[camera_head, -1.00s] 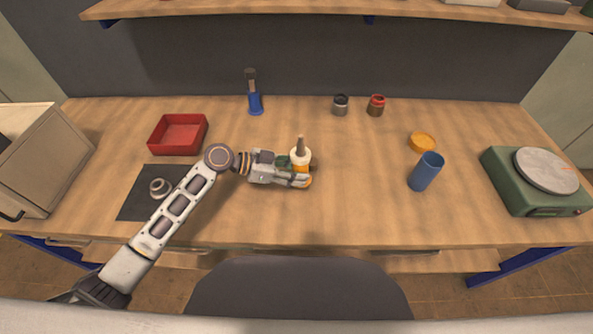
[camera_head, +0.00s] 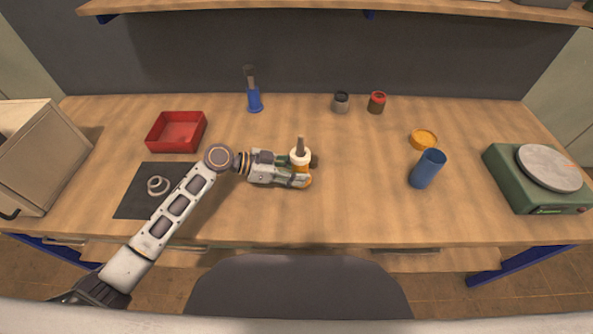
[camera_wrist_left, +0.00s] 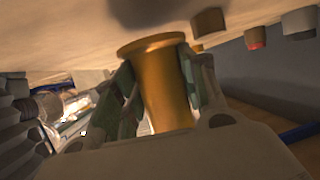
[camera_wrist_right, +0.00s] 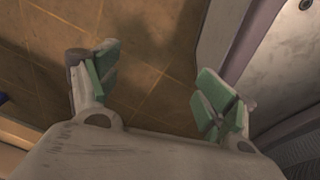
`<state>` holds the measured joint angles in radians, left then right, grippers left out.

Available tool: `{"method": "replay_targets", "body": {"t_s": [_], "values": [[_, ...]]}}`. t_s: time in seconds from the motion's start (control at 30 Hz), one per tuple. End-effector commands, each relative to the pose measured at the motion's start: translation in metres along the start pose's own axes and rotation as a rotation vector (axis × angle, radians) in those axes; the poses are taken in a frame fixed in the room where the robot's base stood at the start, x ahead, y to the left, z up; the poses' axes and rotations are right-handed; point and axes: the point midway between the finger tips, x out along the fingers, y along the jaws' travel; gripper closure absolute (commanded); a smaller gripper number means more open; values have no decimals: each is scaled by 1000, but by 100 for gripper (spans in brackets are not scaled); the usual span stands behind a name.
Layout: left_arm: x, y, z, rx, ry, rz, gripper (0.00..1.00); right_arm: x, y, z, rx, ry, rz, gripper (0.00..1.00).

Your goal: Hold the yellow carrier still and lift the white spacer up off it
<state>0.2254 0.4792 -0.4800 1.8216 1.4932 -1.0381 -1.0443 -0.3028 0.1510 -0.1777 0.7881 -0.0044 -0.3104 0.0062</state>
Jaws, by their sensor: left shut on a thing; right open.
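The yellow carrier (camera_head: 302,170) stands on the table near the middle, mostly hidden by my left gripper (camera_head: 301,178). My left gripper is shut on it from the left side. In the left wrist view the carrier (camera_wrist_left: 165,90) shows as an orange-yellow body with a flared rim between the green finger pads. The white spacer (camera_head: 300,158) sits around the carrier's upper part, with a brown tapered tip (camera_head: 300,144) rising through it. My right gripper (camera_wrist_right: 155,85) is open and empty over the tiled floor and does not show in the head view.
A blue cup (camera_head: 427,169) and a yellow disc (camera_head: 423,139) stand to the right. A green scale (camera_head: 535,195) is at the far right. A red tray (camera_head: 176,132) and a dark mat (camera_head: 135,195) with a pale ring (camera_head: 157,186) lie left. The front right table is clear.

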Motion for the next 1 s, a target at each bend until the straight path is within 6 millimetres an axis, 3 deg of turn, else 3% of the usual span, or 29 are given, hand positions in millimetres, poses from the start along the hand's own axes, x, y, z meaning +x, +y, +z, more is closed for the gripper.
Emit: {"method": "replay_targets", "body": {"t_s": [1.0], "values": [[5,0,11,1,3,-1,100,3,-16,-30,8,26,-16,18]]}}
